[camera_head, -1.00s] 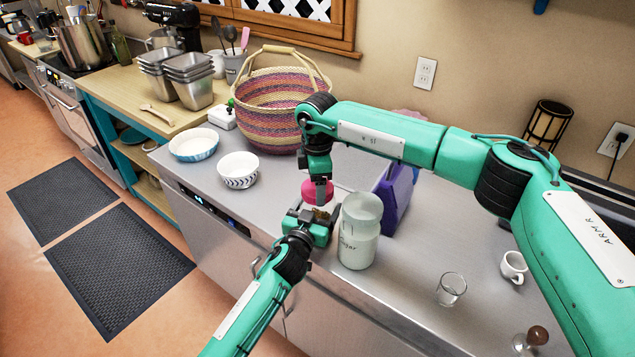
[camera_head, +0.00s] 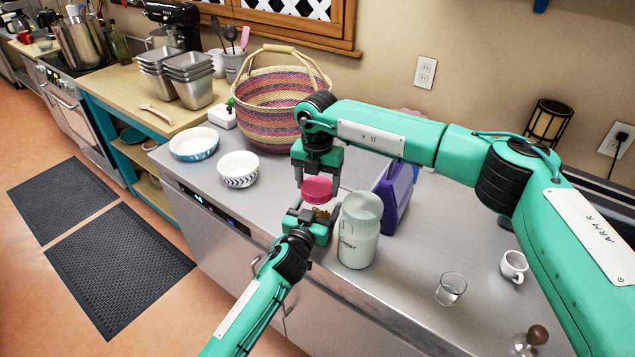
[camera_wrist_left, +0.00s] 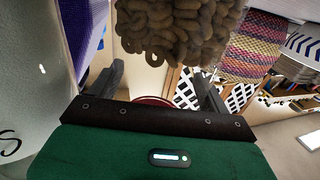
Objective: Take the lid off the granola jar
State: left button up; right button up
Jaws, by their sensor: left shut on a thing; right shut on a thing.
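The granola jar (camera_head: 322,210) stands upright near the counter's front edge, partly hidden by my left gripper. Its pink lid (camera_head: 318,190) is at its top; I cannot tell whether it is loose. My left gripper (camera_head: 313,219) is shut on the jar from the front. In the left wrist view, brown granola (camera_wrist_left: 175,35) shows ahead between its fingers, with a sliver of the dark pink lid (camera_wrist_left: 152,101) below it. My right gripper (camera_head: 317,181) comes down from above, shut on the lid with a finger on either side.
A sugar jar (camera_head: 358,238) stands close to the right of the granola jar, with a purple holder (camera_head: 397,198) behind it. Bowls (camera_head: 238,169) and a woven basket (camera_head: 275,110) are to the left. A glass (camera_head: 450,289) and a white mug (camera_head: 513,267) stand to the right.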

jog(key=n, duration=1.5)
jog(key=shift+n, duration=0.3)
jog(key=n, duration=0.4)
jog(key=shift+r+n, duration=0.1)
jog(key=shift+n, duration=0.3)
jog(key=n, duration=0.4)
jog(key=shift+n, duration=0.3)
jog(key=n, duration=1)
jog(key=shift+n, duration=0.3)
jog(key=n, duration=0.6)
